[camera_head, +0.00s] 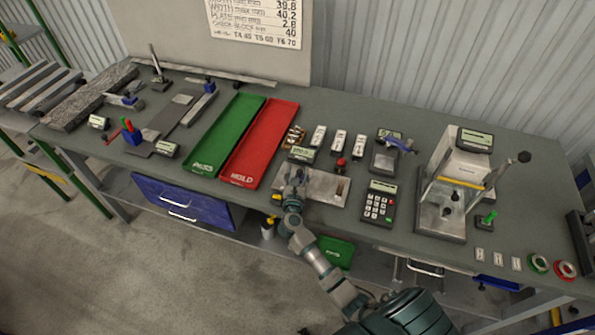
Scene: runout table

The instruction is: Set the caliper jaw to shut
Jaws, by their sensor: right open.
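I cannot tell for sure which item is the caliper. A small device with a blue-purple bar and a display (397,144) stands right of centre at the back of the table. On the left, a dark flat bar (180,112) has blue parts near it, and a blue-and-red block (132,131) stands in front of it. Their jaw settings are too small to read. My right gripper (296,176) is open, at the left part of a metal plate (325,189) near the table's front edge. My left gripper is not in view.
A green tray (228,135) and a red tray (262,143) lie left of my gripper. A keypad (378,203) and a larger test stand (440,214) are to its right. Small white blocks (339,140) stand behind it. The grey table (312,106) is bare between the trays and the back wall.

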